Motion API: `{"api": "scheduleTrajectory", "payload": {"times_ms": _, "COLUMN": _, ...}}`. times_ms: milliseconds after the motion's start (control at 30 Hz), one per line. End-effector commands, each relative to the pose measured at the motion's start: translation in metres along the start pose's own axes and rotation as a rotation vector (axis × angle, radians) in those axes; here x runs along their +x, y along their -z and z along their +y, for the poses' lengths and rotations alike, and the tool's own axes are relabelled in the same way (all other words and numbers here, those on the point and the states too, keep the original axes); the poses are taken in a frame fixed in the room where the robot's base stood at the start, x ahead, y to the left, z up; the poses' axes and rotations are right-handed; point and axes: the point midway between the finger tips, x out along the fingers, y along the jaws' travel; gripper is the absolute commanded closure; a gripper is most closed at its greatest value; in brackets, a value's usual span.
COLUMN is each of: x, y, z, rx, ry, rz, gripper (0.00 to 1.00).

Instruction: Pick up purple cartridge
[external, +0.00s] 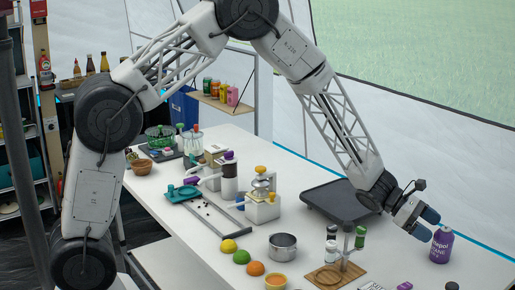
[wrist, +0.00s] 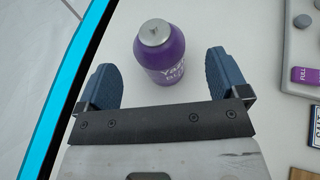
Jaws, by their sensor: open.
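The purple cartridge (external: 441,246) stands upright on the white table at the right, near the table's blue edge. It has a grey cap and white lettering. In the wrist view the purple cartridge (wrist: 160,52) stands ahead of and between the two blue fingertips. My gripper (external: 424,225) is just left of the cartridge in the external view, with its fingers spread. In the wrist view my gripper (wrist: 165,82) is open and empty, with visible space on both sides of the cartridge.
A dark tray (external: 325,203) lies left of my gripper. A wooden stand (external: 328,275), a steel pot (external: 283,246) and small coloured balls are toward the front. In the wrist view a grey panel with a purple label (wrist: 304,75) is at right, and the blue table edge (wrist: 75,70) at left.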

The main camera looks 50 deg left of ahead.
Motion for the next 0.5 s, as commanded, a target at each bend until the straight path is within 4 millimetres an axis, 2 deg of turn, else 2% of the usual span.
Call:
{"api": "scheduleTrajectory", "payload": {"times_ms": 267, "x": 0.004, "y": 0.0, "z": 0.0, "rx": 0.0, "ry": 0.001, "rz": 0.0, "gripper": 0.07}}
{"api": "scheduleTrajectory", "payload": {"times_ms": 500, "x": 0.024, "y": 0.001, "z": 0.001, "rx": -0.001, "ry": 0.001, "rz": 0.0, "gripper": 0.07}}
